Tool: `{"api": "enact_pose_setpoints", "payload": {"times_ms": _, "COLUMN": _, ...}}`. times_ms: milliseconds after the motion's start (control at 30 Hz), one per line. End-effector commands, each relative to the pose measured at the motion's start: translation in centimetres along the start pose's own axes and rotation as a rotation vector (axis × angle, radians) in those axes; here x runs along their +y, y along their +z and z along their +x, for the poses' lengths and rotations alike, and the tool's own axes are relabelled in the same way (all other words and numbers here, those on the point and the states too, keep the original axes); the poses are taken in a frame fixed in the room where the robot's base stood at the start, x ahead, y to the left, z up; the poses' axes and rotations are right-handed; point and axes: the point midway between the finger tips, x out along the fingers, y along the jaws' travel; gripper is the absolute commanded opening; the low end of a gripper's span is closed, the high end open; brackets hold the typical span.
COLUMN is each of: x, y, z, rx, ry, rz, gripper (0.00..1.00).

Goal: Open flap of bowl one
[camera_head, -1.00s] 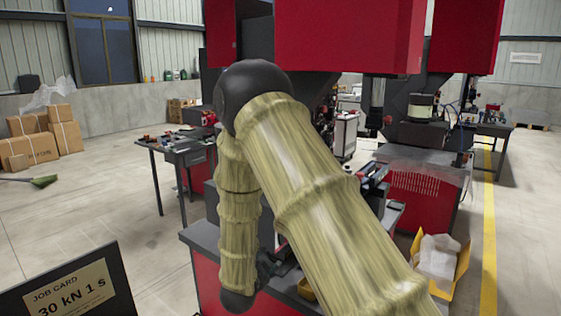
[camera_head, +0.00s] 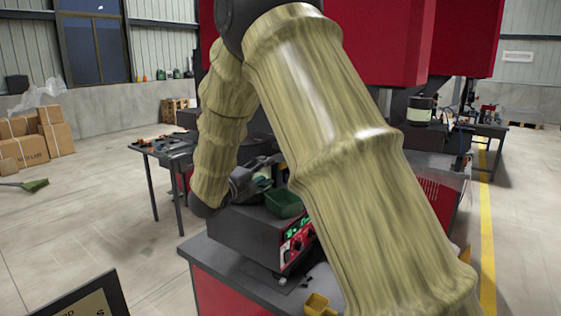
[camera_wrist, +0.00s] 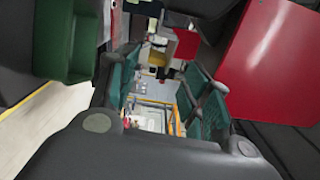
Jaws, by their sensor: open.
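A small green container (camera_head: 284,203) sits on a dark box with a red control panel (camera_head: 298,243) in the head view. A green walled part (camera_wrist: 66,42) shows at the upper left of the wrist view and looks like the same container. I cannot tell which thing is bowl one, and no flap can be made out. My gripper (camera_wrist: 160,72) is open, with teal pads on both fingers and nothing between them.
A yellow bin (camera_head: 318,304) stands at the front of the bench. A job card (camera_head: 85,302) is at the lower left. Red machine housings (camera_head: 376,50) hang above and behind. A side table (camera_head: 160,150) stands at the left, with open floor beyond.

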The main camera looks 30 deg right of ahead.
Motion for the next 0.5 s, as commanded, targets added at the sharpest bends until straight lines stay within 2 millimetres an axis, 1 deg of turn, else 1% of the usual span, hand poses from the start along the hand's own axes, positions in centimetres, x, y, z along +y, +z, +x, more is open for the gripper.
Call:
{"api": "enact_pose_setpoints", "payload": {"times_ms": 100, "x": -0.3, "y": -0.6, "z": 2.2, "rx": 0.010, "ry": 0.001, "rz": -0.001, "gripper": 0.48}}
{"api": "enact_pose_setpoints", "payload": {"times_ms": 300, "x": -0.3, "y": -0.6, "z": 5.5, "rx": 0.010, "ry": 0.001, "rz": -0.003, "gripper": 0.48}}
{"api": "enact_pose_setpoints", "payload": {"times_ms": 500, "x": -0.3, "y": -0.5, "z": 8.2, "rx": 0.008, "ry": 0.000, "rz": -0.002, "gripper": 0.48}}
